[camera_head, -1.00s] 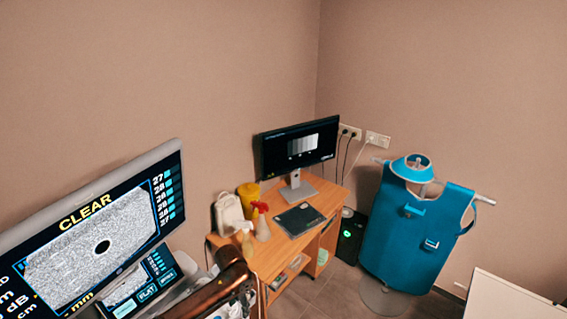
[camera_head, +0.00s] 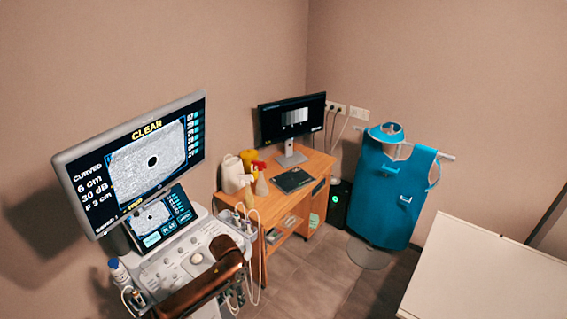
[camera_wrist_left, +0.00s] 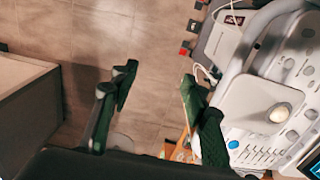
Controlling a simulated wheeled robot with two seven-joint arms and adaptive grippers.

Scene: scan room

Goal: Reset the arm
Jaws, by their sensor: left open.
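My left gripper (camera_wrist_left: 156,84) shows in the left wrist view with its two dark green fingers spread apart and nothing between them. Bare floor tiles lie below the gap. In the head view my brown left arm comes in low, in front of the ultrasound machine's control panel (camera_head: 190,262), and hides part of it. The gripper's fingers are hard to make out there. In the wrist view the panel (camera_wrist_left: 270,112) is just right of the fingers. My right gripper is not in view.
The machine's large screen (camera_head: 150,162) reads CLEAR. A wooden desk (camera_head: 270,203) holds a monitor (camera_head: 292,117) and bottles. A blue apron (camera_head: 392,195) hangs on a stand. A white surface (camera_head: 490,275) fills the lower right. Floor (camera_head: 310,275) between is clear.

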